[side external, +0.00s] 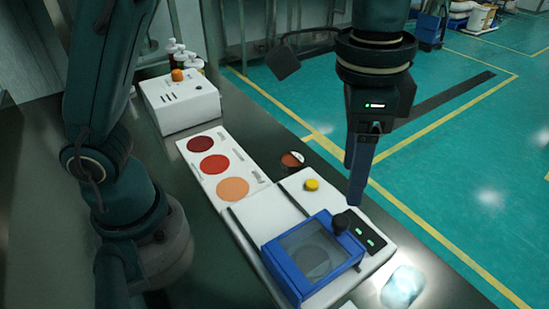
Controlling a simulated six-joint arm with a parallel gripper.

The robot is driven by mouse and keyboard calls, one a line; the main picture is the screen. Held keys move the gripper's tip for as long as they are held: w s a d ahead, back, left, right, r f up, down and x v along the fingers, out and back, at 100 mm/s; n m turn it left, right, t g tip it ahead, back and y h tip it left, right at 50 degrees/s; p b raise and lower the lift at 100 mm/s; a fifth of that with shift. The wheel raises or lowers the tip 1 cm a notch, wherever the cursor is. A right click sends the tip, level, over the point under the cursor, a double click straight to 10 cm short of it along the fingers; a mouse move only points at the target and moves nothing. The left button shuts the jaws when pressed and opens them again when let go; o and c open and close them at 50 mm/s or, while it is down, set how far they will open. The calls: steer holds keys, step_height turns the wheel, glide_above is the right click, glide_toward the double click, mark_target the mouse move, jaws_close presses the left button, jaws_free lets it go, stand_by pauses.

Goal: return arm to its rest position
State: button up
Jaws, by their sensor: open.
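My gripper (364,165) hangs pointing down at the right of centre, above the right edge of the bench. Its fingers line up nearly one behind the other in this view, and nothing shows between them. It is apart from the sieve machine (290,195), a white unit just below and to the left. The machine has a blue-framed clear lid (314,258), a black knob (341,222), a yellow button (312,185) and a dark panel with green lights (366,235). The lid looks down, and what is under it is dim.
A white card with three red-to-orange discs (215,166) lies left of the machine. A small cup with reddish content (292,160) stands behind it. A white box with an orange knob (179,103) and several bottles (175,47) are farther back. A clear, bluish item (402,287) lies front right.

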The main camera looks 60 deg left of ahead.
steer(key=s+a+r+n+t, duration=0.2)
steer(key=a+r, duration=0.1)
steer(key=a, duration=0.2)
steer(key=s+a+r+n+t, duration=0.1)
steer(key=s+a+r+n, duration=0.1)
steer(key=a, duration=0.3)
steer(key=s+a+f+n+t, duration=0.2)
steer(key=s+a+f+n, duration=0.2)
steer(key=s+a+f, duration=0.1)
steer(key=shift+s+f, duration=0.3)
steer(key=shift+f, duration=0.05)
stand_by(0.4)
